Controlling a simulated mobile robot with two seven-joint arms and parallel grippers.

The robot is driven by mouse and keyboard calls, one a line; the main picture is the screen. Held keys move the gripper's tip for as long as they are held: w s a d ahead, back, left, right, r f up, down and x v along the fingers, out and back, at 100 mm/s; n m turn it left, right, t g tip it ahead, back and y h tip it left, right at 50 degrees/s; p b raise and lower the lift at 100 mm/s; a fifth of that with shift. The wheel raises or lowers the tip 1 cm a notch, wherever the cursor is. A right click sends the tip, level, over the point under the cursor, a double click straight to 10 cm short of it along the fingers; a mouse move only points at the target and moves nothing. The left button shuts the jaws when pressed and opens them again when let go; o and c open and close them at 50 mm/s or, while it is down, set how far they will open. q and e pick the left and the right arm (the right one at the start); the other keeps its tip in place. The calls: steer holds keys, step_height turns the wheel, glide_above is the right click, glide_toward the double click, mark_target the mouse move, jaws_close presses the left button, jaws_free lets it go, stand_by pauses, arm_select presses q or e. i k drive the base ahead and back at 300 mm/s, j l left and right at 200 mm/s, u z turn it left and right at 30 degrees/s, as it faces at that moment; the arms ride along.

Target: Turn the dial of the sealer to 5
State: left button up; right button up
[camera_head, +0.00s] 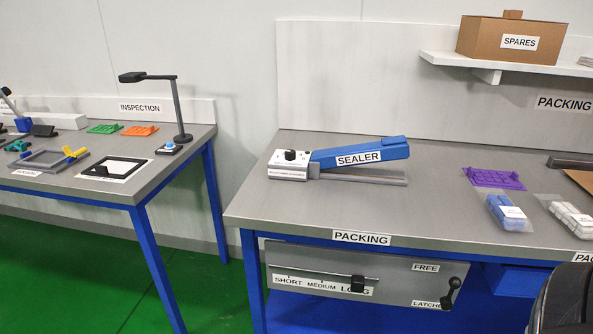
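The sealer (358,158) stands on the grey packing table, left of its middle. It has a long blue arm over a grey base, and a white box at its left end. The dial (290,155) is a small black knob on top of that box. The dial's markings and pointer are too small to read, so I cannot tell its setting. Neither of my grippers is in view.
The packing table (290,222) is clear in front of the sealer. A purple part (494,178) and bagged blue (509,212) and white parts (570,214) lie to the right. A dark rounded object (565,300) fills the lower right corner. The inspection table (150,185) stands left, across a gap.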

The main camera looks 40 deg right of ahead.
mark_target(290, 154)
steer(key=z, duration=1.6)
